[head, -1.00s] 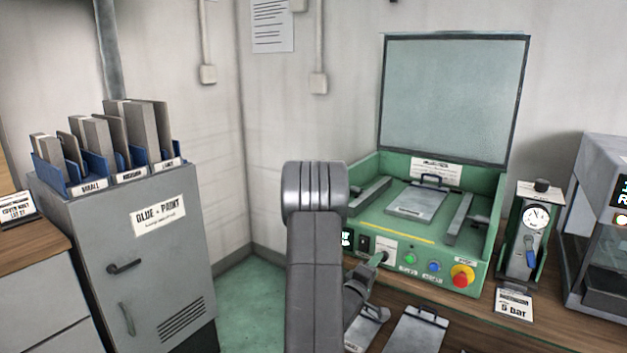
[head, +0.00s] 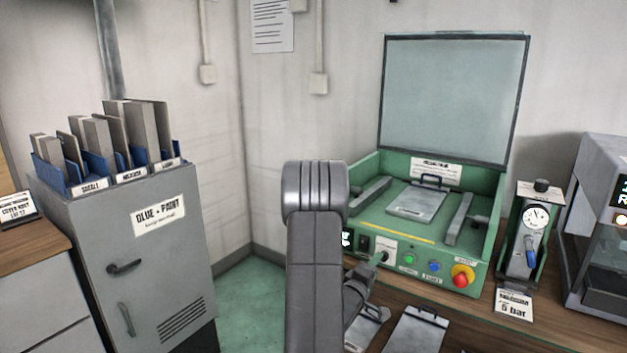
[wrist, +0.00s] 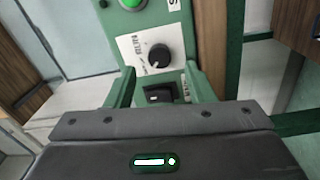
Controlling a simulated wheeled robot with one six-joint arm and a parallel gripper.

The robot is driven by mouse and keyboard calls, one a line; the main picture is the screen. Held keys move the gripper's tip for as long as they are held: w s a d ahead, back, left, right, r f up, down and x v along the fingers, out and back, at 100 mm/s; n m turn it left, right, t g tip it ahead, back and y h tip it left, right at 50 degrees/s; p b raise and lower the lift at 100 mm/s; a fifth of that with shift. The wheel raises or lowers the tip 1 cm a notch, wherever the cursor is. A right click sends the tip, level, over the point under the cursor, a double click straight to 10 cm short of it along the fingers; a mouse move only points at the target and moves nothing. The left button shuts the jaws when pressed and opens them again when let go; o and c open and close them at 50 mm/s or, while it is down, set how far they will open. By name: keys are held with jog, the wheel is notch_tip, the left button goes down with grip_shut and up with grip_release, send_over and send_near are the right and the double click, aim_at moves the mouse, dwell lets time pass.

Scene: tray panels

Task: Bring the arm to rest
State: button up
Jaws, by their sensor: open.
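My arm (head: 315,270) stands up in the middle of the head view, with its elbow at the top. My gripper (wrist: 158,72) is open and empty in the wrist view, its two green fingers apart. It faces the front panel of the green machine (head: 437,255). A black knob (wrist: 159,55) on a white plate and a black rocker switch (wrist: 159,94) show between the fingers. The knob also shows in the head view (head: 384,256). Most of the gripper is hidden behind my arm in the head view.
The machine's lid (head: 455,98) stands open above a flat plate (head: 418,203). A red button (head: 461,280) is on its front. A gauge stand (head: 530,235) is at right. A grey cabinet (head: 140,260) with panels in blue racks stands left. Trays lie on the bench front.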

jog(key=w+m+b, duration=0.1)
jog(key=m+b, duration=0.1)
jog(key=m, duration=0.4)
jog(key=w+d+m+b, duration=0.1)
jog(key=m+b, duration=0.2)
jog(key=m, duration=0.3)
jog(key=w+d+m+b, duration=0.1)
jog(key=m+b, duration=0.1)
jog(key=m, duration=0.4)
jog(key=shift+r+g, duration=0.2)
jog(key=shift+g, duration=0.1)
jog(key=shift+m, duration=0.3)
